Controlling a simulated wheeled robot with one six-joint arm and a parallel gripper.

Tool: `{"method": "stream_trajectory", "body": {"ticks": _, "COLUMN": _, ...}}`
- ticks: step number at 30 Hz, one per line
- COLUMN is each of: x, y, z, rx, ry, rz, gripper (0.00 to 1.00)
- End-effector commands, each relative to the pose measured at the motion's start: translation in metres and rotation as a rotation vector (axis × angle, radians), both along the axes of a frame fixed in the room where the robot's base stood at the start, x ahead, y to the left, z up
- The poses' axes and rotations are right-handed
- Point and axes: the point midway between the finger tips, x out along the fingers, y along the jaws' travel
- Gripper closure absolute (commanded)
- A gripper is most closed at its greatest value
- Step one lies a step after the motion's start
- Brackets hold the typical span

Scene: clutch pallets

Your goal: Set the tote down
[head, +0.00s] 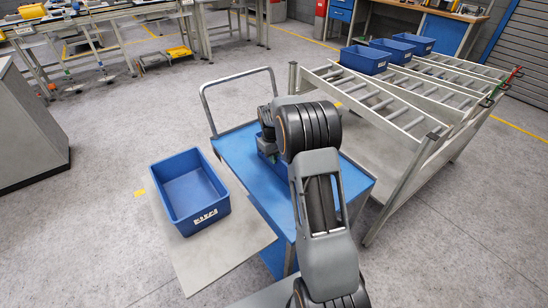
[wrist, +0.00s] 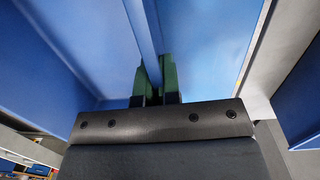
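A blue tote (head: 266,151) is at the blue cart top (head: 238,155) in the head view, mostly hidden behind my arm. In the wrist view, the two green fingers of my gripper (wrist: 155,84) stand close on either side of a thin blue tote wall (wrist: 145,35). My gripper is shut on that wall. The head view hides the fingers behind my arm. I cannot tell whether the tote's base touches the cart top or hangs just above it.
An empty blue tote (head: 190,188) stands on a grey board (head: 228,248) left of the cart. A roller rack (head: 400,112) with several blue totes (head: 365,59) stands right of it. A grey cabinet (head: 28,130) is at far left. Open floor lies between.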

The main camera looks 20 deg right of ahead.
Motion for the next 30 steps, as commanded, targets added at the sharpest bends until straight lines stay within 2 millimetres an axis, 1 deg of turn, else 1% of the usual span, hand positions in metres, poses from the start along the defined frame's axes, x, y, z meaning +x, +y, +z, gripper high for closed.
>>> {"method": "stream_trajectory", "body": {"ticks": 2, "x": 0.000, "y": 0.000, "z": -0.002, "rx": -0.001, "ry": -0.001, "rz": 0.000, "gripper": 1.00}}
{"method": "stream_trajectory", "body": {"ticks": 3, "x": 0.000, "y": 0.000, "z": -0.003, "rx": 0.000, "ry": 0.000, "rz": 0.000, "gripper": 0.94}}
{"method": "stream_trajectory", "body": {"ticks": 9, "x": 0.000, "y": 0.000, "z": -0.002, "rx": 0.000, "ry": 0.000, "rz": 0.000, "gripper": 0.75}}
{"method": "stream_trajectory", "body": {"ticks": 11, "x": 0.000, "y": 0.000, "z": -0.002, "rx": 0.000, "ry": 0.000, "rz": 0.000, "gripper": 0.70}}
{"method": "stream_trajectory", "body": {"ticks": 17, "x": 0.000, "y": 0.000, "z": -0.002, "rx": 0.000, "ry": 0.000, "rz": 0.000, "gripper": 0.70}}
{"method": "stream_trajectory", "body": {"ticks": 21, "x": 0.001, "y": 0.000, "z": 0.006, "rx": 0.000, "ry": -0.003, "rz": 0.000, "gripper": 0.70}}
{"method": "stream_trajectory", "body": {"ticks": 25, "x": 0.002, "y": 0.001, "z": 0.026, "rx": -0.001, "ry": -0.004, "rz": 0.000, "gripper": 0.70}}
{"method": "stream_trajectory", "body": {"ticks": 30, "x": 0.004, "y": 0.003, "z": 0.060, "rx": -0.001, "ry": -0.004, "rz": 0.000, "gripper": 0.70}}
